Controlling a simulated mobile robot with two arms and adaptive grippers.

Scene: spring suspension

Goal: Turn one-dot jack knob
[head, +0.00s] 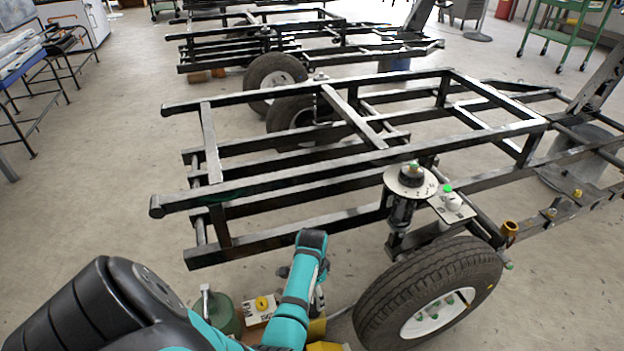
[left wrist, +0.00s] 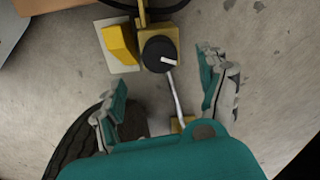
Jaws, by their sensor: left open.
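In the left wrist view my left gripper (left wrist: 164,70) is open and empty, its two fingers spread wide above the floor. Between and just beyond the fingertips is a round black knob (left wrist: 156,55) with a white pointer, on a yellow jack body (left wrist: 160,32). A silver rod (left wrist: 177,98) runs from beside it to a yellow block. A yellow piece (left wrist: 120,44) on a white plate lies left of the knob. The head view shows a yellow knob (head: 262,303) on a white lettered plate; its dots are too small to read. My left forearm hides much of the jack there.
A black trailer frame (head: 300,220) spans the head view. A wheel (head: 430,292) stands right of my arm, below a suspension unit with a round plate (head: 410,181). A green cylinder (head: 221,313) stands left of the lettered plate. Floor at left is open.

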